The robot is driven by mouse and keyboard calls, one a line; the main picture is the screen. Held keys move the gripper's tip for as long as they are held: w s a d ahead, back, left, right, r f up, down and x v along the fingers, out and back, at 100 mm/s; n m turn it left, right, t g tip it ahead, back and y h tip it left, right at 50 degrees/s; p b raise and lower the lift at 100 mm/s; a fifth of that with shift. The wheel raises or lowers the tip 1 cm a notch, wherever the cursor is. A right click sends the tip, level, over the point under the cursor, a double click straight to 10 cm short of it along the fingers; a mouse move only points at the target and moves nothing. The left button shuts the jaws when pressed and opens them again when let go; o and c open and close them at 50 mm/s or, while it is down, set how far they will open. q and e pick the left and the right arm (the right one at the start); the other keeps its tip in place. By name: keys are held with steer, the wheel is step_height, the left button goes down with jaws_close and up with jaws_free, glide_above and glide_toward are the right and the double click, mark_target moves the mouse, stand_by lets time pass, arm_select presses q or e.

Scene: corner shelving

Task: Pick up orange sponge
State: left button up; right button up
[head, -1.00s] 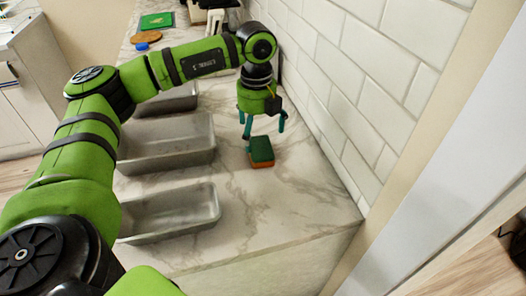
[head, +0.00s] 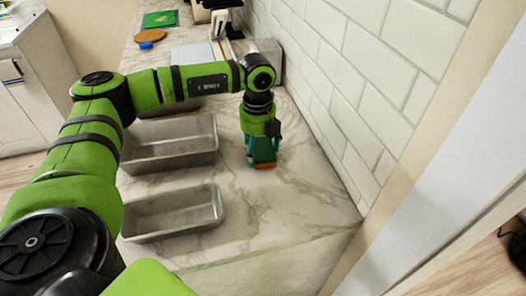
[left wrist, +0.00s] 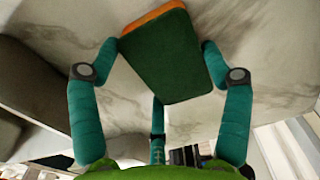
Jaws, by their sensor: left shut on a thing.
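The sponge (head: 265,165) has an orange layer and a dark green layer. It is on the marble counter near the tiled wall, in the head view. In the left wrist view the sponge (left wrist: 165,55) shows its green face, with an orange edge along the top. My left gripper (head: 263,160) points down over it, its teal fingers on both sides of the sponge. In the left wrist view the left gripper (left wrist: 160,50) is shut on the sponge. Whether the sponge touches the counter is hard to tell. My right gripper is not in view.
Metal pans (head: 175,212) (head: 172,143) stand on the counter left of the sponge. A tiled wall (head: 340,90) rises close on the right. A green board (head: 160,19) and a brown round item (head: 151,35) lie at the far end. The counter's front is clear.

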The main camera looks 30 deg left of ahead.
mark_target(258, 151)
arm_select(q)
steer(key=shift+r, duration=0.4)
steer(key=r+b, duration=0.2)
steer(key=r, duration=0.1)
steer(key=shift+s+d+r, duration=0.2)
steer(key=shift+s+r, duration=0.1)
steer(key=shift+s, duration=0.1)
steer(key=s+d+r+b, duration=0.2)
steer(key=s+d+r, duration=0.2)
steer(key=s, duration=0.6)
step_height(258, 151, up, 3)
steer(key=shift+f, duration=0.2)
steer(key=c, duration=0.3)
steer(key=shift+d, duration=0.1)
steer(key=shift+c, duration=0.2)
